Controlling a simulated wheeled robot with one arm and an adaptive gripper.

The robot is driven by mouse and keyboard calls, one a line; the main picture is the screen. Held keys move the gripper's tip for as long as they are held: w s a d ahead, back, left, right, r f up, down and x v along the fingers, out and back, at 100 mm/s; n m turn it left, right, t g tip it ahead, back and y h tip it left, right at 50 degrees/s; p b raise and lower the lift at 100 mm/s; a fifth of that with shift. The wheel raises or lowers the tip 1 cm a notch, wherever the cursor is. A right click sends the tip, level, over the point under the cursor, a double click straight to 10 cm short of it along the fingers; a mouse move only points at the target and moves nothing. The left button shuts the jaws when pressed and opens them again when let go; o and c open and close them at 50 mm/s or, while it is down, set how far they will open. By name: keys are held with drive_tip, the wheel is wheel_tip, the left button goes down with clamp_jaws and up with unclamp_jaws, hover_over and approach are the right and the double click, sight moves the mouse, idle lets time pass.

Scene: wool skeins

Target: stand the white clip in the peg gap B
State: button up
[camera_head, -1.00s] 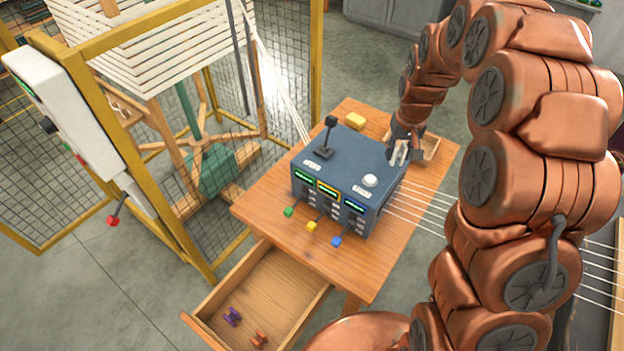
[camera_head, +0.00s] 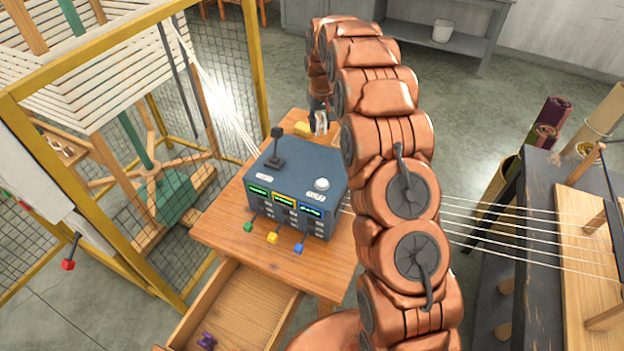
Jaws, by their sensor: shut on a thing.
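My gripper (camera_head: 319,114) is at the end of my copper arm, above the back right part of the wooden table, behind the blue-grey control box. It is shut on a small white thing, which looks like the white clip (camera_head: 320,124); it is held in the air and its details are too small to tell. At the right edge a light wooden board (camera_head: 580,262) with thick wooden pegs (camera_head: 604,318) is partly in view. White yarns run toward it. No gap label is readable, so I cannot tell which gap is B.
The control box (camera_head: 292,185) with a black lever (camera_head: 276,148) and coloured switches stands on the table (camera_head: 225,225). A yellow block (camera_head: 302,129) lies behind it. A purple clip (camera_head: 207,341) lies in the open drawer (camera_head: 245,305). A yellow-framed mesh cage (camera_head: 255,55) stands at left.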

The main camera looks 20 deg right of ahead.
drive_tip(key=w+d+f, duration=0.4)
drive_tip(key=w+f, duration=0.1)
drive_tip(key=w, duration=0.4)
drive_tip(key=b, duration=0.7)
approach(320, 141)
drive_tip(key=s+f, duration=0.1)
drive_tip(key=s+a+f, duration=0.1)
drive_tip(key=s+f, duration=0.1)
drive_tip(key=shift+a+f, duration=0.25)
drive_tip(key=shift+f, duration=1.05)
drive_tip(key=shift+f, duration=0.1)
drive_tip(key=o, duration=0.6)
drive_tip(key=shift+c, duration=0.2)
drive_tip(key=shift+o, duration=0.9)
